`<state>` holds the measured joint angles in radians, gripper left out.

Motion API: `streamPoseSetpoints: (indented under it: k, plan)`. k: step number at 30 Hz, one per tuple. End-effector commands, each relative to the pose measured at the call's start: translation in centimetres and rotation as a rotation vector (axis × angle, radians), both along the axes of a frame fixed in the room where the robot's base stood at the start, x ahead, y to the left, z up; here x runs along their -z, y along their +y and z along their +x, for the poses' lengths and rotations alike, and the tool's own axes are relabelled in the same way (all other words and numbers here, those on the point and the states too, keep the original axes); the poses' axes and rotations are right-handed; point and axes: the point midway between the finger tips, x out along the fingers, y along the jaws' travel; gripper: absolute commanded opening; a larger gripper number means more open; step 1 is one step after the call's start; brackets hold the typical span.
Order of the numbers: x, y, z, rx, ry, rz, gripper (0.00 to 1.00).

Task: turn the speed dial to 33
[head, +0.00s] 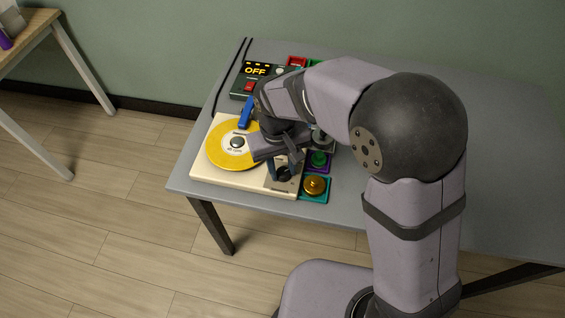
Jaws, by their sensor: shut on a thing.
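The cream record player (213,180) sits at the left end of the grey table, with a yellow record (222,149) on it. The speed dial (283,175) is a small dark knob near the right front corner of the player, on a greyish panel. My gripper (283,171) points down over this corner and is shut on the dial. The fingers and wrist cover part of the dial, and its markings and the direction it points are too small or hidden to read. A blue bar (246,112) lies at the record's back edge.
Behind the player stands a dark box with an "OFF" display (256,71) and a red switch. Right of the player are coloured bases with a gold knob (315,185) and a green button (319,158). The table (345,225) is bare at the right.

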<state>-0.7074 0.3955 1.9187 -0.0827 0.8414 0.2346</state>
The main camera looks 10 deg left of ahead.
Motion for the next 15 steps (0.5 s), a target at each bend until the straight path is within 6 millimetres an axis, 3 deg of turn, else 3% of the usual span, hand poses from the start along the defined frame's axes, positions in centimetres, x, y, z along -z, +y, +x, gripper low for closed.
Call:
streamPoseSetpoints:
  k: [15]
  plan:
    - [-0.15, 0.1, 0.21, 0.197, -0.004, 0.003, 0.06]
